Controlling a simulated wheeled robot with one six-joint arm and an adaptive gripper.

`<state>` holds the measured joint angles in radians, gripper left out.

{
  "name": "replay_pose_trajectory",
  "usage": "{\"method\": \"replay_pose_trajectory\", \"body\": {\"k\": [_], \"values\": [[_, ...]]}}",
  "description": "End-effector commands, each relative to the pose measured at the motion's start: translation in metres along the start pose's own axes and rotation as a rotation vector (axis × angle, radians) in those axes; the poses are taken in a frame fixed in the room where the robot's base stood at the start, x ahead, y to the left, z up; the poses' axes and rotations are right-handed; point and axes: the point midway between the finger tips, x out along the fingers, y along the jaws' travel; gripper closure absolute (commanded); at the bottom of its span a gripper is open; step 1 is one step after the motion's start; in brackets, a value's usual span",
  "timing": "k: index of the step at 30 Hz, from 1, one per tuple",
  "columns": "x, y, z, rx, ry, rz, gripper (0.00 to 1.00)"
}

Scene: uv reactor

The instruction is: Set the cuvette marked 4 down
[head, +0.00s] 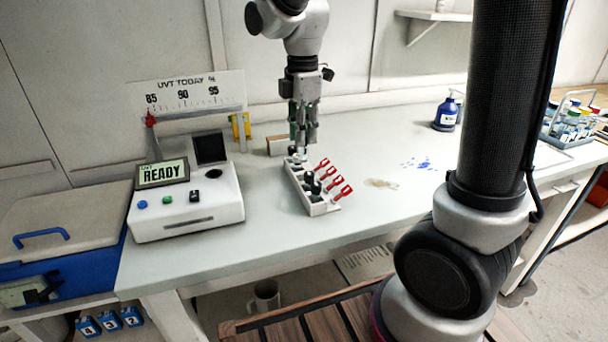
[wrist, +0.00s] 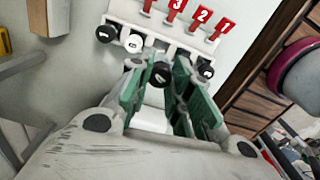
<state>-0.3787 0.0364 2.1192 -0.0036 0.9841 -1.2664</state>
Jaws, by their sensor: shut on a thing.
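The white cuvette rack (head: 318,208) stands on the bench below my gripper (head: 303,138), with several red tags along one side. In the wrist view the rack (wrist: 194,45) shows red tags, among them 3 and 2, and black and white caps in front of them. My gripper (wrist: 168,92) is shut, its green-padded fingers at the rack's near side. A black-capped cuvette (wrist: 162,73) shows between the fingertips; its body is mostly hidden and its number cannot be read. I cannot tell whether it touches the rack.
A white reader (head: 190,208) showing READY stands left of the rack, with a scale board (head: 185,92) behind it. A blue cooler (head: 62,255) is at far left. A blue bottle (head: 446,115) and a vial caddy (head: 575,122) stand right. Bench right of the rack is free except for stains.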

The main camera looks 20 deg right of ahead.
Motion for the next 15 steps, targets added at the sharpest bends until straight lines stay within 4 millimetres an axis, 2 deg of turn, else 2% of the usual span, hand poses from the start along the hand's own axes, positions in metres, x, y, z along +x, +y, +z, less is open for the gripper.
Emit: {"method": "replay_pose_trajectory", "body": {"k": [3,15], "values": [[0.024,-0.001,0.000,-0.001,-0.001,-0.004,0.98],[0.072,0.000,0.000,-0.002,-0.001,-0.002,0.98]]}}
